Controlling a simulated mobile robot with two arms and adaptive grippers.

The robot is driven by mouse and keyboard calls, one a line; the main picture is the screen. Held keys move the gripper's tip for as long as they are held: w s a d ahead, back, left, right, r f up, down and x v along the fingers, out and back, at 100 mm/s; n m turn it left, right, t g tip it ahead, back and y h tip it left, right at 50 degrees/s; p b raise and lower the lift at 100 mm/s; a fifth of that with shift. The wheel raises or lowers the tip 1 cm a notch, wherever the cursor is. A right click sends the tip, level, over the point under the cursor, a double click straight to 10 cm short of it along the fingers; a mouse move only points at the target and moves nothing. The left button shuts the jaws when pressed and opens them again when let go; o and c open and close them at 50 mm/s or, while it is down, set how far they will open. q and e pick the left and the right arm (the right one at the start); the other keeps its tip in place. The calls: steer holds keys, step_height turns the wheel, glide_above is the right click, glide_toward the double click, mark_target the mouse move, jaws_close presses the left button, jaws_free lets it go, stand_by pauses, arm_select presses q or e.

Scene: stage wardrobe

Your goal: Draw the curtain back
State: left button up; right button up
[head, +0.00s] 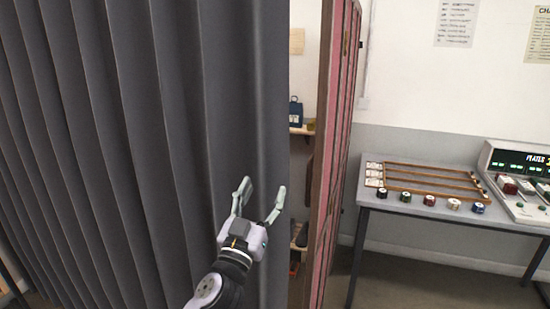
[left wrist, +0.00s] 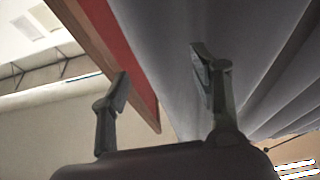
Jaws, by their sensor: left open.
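The dark grey pleated curtain (head: 130,130) fills the left half of the head view. Its right edge hangs next to a gap in front of shelves. My left gripper (head: 259,201) is open in front of the curtain near that right edge, fingers pointing up and apart. In the left wrist view the curtain (left wrist: 260,60) is at the right, behind the right finger, and the open gripper (left wrist: 165,85) has nothing visible between its fingertips. I cannot tell whether a finger touches the cloth. My right gripper is not in view.
A pink and brown panel (head: 335,150) stands upright right of the gap. Behind the gap are shelves (head: 302,130) with a blue bag (head: 295,112). A grey table (head: 400,209) at the right bears a rack, several small round items and a console (head: 520,165).

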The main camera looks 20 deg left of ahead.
mark_target(274, 168)
arm_select(q)
steer(key=p+x, duration=0.2)
steer(key=x, duration=0.6)
steer(key=shift+w+r, duration=0.15)
steer(key=shift+w, duration=0.25)
steer(key=shift+c, duration=0.4)
jaws_close()
